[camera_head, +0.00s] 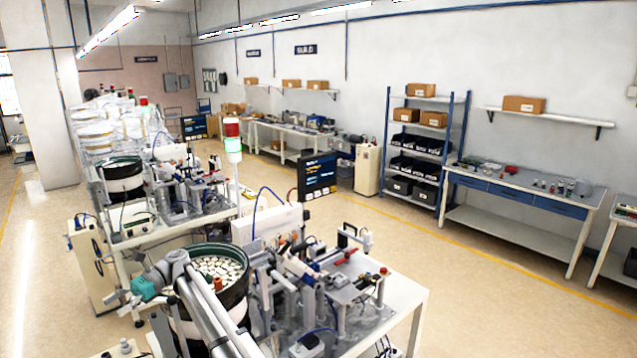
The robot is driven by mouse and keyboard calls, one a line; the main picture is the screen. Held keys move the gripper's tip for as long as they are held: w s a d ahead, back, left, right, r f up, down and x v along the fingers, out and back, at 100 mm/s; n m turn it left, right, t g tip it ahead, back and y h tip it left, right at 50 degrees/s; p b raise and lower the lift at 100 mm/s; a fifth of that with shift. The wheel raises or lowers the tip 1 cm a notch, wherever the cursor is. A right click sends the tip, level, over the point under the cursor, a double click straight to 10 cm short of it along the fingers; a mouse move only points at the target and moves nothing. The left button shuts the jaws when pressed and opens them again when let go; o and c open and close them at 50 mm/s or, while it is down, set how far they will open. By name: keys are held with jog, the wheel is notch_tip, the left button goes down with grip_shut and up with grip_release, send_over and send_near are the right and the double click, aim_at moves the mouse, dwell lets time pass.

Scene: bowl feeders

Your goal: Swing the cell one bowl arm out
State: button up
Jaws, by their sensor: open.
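The nearest bowl feeder is a black round bowl (240,292) filled with white parts, standing at the left of the front machine table (408,303). A second black bowl (122,184) stands at the machine behind it. No cell number is readable, and I cannot clearly pick out a bowl arm. A small orange piece (218,284) shows at the near side of the front bowl. My arm crosses in front of this bowl and hides part of it. My gripper (118,303), beyond the teal wrist, is small in view, open, apart from the front bowl and to its left.
A stack light (233,143), lit green, rises behind the front machine. A beige cabinet (92,262) stands left of the second machine. A dark screen (318,177), blue shelving (425,140) and a workbench (520,205) line the right. Open floor lies between them and on the far left.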

jog(key=w+d+f+t+b, duration=0.2)
jog(key=d+f+t+b, duration=0.2)
jog(key=d+f, duration=0.7)
jog(key=w+d+f+n+t+b, duration=0.1)
jog(key=w+d+f+t+b, duration=0.3)
jog(key=d, duration=1)
jog(key=d+f+t+b, duration=0.3)
jog(key=d+f+b, duration=0.2)
jog(key=d+f, duration=0.7)
jog(key=s+d+f+n+t+h+b, duration=0.1)
jog(key=s+d+f+h+b, duration=0.1)
jog(key=d, duration=0.9)
jog(key=s+d+f+n+t+h+b, duration=0.1)
jog(key=s+d+f+t+h+b, duration=0.1)
jog(key=d+f, duration=0.5)
jog(key=s+d+f+n+t+h+b, duration=0.1)
jog(key=s+d+f+h+b, duration=0.2)
jog(key=d, duration=1.4)
notch_tip(320, 180, down, 2)
jog(key=s+b, duration=0.2)
jog(key=b, duration=0.1)
jog(key=shift+n+t+h, duration=0.3)
jog(key=shift+n, duration=0.1)
